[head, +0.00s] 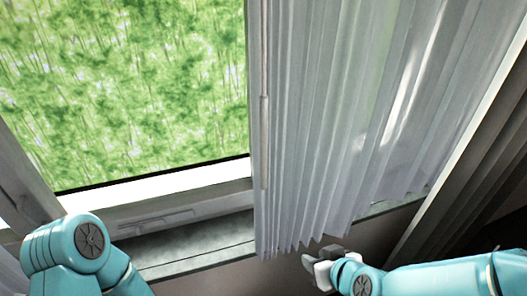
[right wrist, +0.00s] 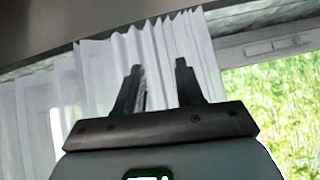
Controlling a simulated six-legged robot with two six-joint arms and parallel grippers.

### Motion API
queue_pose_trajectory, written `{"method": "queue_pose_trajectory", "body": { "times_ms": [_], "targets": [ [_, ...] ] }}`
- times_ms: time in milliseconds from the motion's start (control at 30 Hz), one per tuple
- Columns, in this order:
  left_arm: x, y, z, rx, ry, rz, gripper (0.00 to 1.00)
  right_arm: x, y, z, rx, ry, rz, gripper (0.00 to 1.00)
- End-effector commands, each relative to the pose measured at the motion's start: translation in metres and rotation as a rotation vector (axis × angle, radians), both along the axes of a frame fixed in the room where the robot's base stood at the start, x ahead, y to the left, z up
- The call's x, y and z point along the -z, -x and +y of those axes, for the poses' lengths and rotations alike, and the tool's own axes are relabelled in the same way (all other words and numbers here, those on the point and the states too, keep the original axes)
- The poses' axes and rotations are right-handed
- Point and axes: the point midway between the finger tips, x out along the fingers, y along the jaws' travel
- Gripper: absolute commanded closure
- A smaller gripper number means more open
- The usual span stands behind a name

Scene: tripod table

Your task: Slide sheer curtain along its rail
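The sheer white curtain (head: 330,120) hangs in pleats over the right part of the window, its left edge near the middle of the head view. It also shows in the right wrist view (right wrist: 95,75), behind the fingers. A thin pale rod (head: 264,140) hangs along its left edge. My right gripper (head: 318,262) is just below the curtain's lower hem in the head view. In the right wrist view its two fingers (right wrist: 158,85) stand apart, with curtain seen through the gap; I cannot tell whether they touch it. The rail is out of view. My left gripper is out of view.
The window pane (head: 120,90) shows green foliage at left, uncovered. A grey sill (head: 190,248) runs below the window and behind the curtain hem. My left arm is at the lower left.

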Motion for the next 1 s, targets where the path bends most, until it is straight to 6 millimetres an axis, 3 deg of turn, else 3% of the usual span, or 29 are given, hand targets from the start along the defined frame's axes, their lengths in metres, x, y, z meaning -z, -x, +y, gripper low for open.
{"method": "queue_pose_trajectory", "body": {
  "times_ms": [33, 200, 300, 400, 500, 633, 1000],
  "targets": [
    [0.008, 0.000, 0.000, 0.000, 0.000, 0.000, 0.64, -0.040, -0.005, 0.007, -0.018, -0.012, -0.120, 0.63],
    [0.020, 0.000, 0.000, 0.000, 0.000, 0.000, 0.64, -0.165, 0.014, 0.026, -0.063, -0.103, -0.455, 0.63],
    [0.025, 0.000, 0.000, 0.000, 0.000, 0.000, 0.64, -0.218, 0.037, 0.032, -0.092, -0.168, -0.601, 0.63],
    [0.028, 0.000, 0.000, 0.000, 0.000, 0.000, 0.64, -0.252, 0.058, 0.036, -0.122, -0.217, -0.699, 0.63],
    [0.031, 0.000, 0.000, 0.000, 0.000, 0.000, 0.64, -0.268, 0.070, 0.041, -0.147, -0.245, -0.746, 0.63],
    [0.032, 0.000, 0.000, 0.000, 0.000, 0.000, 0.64, -0.268, 0.064, 0.050, -0.161, -0.247, -0.744, 0.63],
    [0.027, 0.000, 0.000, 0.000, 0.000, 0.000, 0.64, -0.268, -0.007, 0.089, -0.159, -0.244, -0.739, 0.63]
  ]
}}
